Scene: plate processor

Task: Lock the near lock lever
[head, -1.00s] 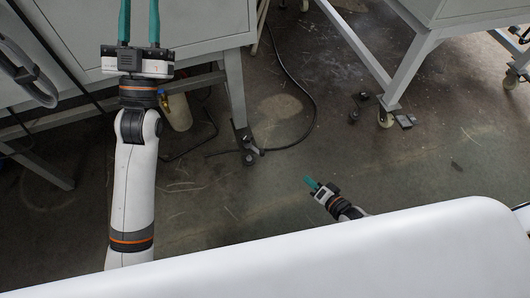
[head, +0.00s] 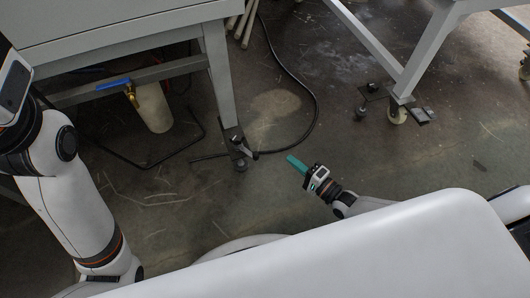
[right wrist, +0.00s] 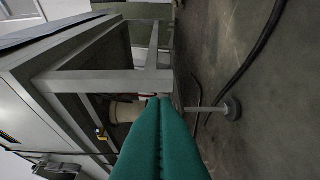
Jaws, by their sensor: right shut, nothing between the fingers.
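I cannot make out the near lock lever with certainty in either view. A grey machine on a metal frame (head: 215,75) stands at the upper left in the head view, and its frame (right wrist: 100,82) fills the left of the right wrist view. My right gripper (head: 291,159) is low over the floor, right of the frame's leg and apart from it. Its teal fingers (right wrist: 162,102) are shut together with nothing between them. My left arm comes in at the left edge of the head view, with its fingers outside the picture.
A blue-handled brass valve (head: 131,92) and a pale container (head: 153,108) sit under the machine. The leg ends in a foot (head: 240,164), also seen in the right wrist view (right wrist: 231,108). A black cable (head: 312,88) curves over the floor. Another wheeled frame (head: 420,60) stands at right.

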